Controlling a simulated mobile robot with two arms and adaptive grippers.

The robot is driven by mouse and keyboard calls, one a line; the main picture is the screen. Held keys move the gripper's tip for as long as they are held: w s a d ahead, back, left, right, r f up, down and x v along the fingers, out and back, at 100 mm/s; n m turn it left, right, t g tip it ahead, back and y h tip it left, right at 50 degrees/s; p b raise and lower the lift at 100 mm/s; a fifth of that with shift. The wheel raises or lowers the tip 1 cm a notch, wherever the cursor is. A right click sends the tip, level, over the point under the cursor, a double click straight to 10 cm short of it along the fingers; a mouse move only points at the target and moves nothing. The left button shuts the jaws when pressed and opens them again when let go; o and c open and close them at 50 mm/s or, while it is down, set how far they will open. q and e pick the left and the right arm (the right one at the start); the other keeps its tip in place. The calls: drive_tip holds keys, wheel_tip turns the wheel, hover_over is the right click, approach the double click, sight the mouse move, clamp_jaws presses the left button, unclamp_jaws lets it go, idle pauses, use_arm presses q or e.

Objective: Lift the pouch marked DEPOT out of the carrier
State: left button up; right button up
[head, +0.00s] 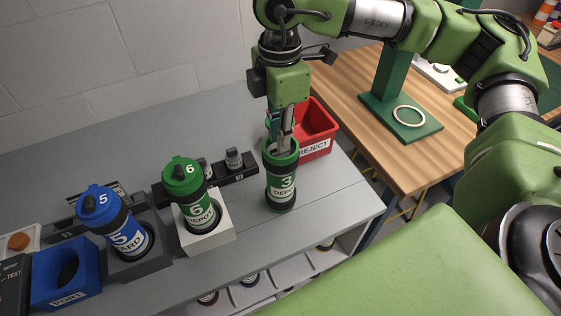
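A green carrier (281,183) marked 3 DEPOT stands upright near the right end of the grey bench, its top open. My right gripper (284,145) points straight down into the carrier's mouth. Its fingertips are inside or right at the rim, so I cannot see whether they are apart or closed on something. No pouch can be made out; the inside of the carrier is hidden by its wall and the fingers. My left gripper is not in view.
A red REJECT bin (315,132) stands close behind the carrier. To the left, a green carrier (189,190) marked 6 leans in a white holder (207,240) and a blue carrier (115,222) in a grey one. A blue PORT block (62,275) is further left.

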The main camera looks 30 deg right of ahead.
drive_tip(key=shift+f, duration=0.3)
wheel_tip(320, 180, down, 4)
drive_tip(key=shift+d+r+p, duration=0.1)
drive_tip(key=shift+r+p, duration=0.15)
drive_tip(key=shift+p, duration=0.9)
drive_tip(key=shift+f, duration=0.6)
clamp_jaws()
drive_tip(key=shift+r, duration=0.2)
wheel_tip(320, 180, up, 18)
drive_tip(key=b, duration=0.3)
